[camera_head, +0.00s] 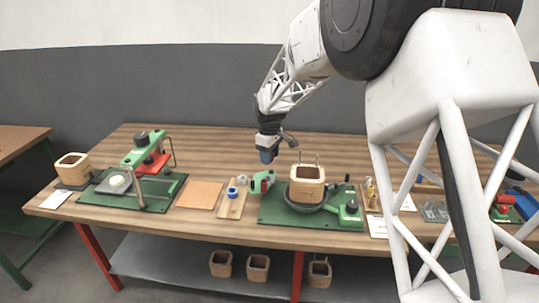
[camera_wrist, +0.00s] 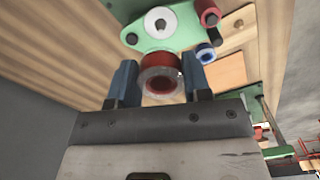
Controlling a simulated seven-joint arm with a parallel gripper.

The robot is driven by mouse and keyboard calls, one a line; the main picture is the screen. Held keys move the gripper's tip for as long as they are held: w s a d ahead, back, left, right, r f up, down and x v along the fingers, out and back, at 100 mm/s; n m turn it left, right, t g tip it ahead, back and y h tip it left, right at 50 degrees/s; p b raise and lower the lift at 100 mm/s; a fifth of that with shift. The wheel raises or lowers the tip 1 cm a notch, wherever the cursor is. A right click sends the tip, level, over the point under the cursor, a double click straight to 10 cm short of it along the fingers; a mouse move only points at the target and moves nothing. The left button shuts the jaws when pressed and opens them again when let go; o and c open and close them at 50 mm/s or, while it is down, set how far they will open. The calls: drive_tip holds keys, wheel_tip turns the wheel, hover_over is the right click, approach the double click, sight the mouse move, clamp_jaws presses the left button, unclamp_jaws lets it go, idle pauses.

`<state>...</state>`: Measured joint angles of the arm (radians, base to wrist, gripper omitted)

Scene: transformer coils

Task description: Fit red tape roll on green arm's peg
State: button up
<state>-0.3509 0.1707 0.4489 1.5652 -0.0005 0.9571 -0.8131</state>
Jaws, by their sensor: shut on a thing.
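My gripper (camera_wrist: 160,84) is shut on a red tape roll (camera_wrist: 158,60), held between its two blue fingers with the ring's open side toward the wrist camera. In the wrist view, the green arm (camera_wrist: 183,31) lies just beyond the roll. I cannot tell which of these is the peg, or the gap between roll and arm. In the head view, my gripper (camera_head: 268,154) hangs above the table behind the green arm's rounded end (camera_head: 262,182); the roll does not show clearly there.
In the head view, a wooden coil form (camera_head: 307,188) stands on a green base (camera_head: 277,212). A green press (camera_head: 139,152) stands at left.

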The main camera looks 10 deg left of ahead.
sight(269, 177)
drive_tip(key=shift+f, duration=2.7)
drive_tip(key=shift+f, duration=1.5)
idle(0.7)
drive_tip(key=o, duration=1.2)
drive_tip(key=shift+r, duration=0.8)
drive_tip(key=shift+c, duration=0.2)
drive_tip(key=shift+o, duration=0.7)
drive_tip(key=shift+r, duration=0.2)
drive_tip(key=shift+o, duration=0.3)
drive_tip(key=shift+r, duration=1.5)
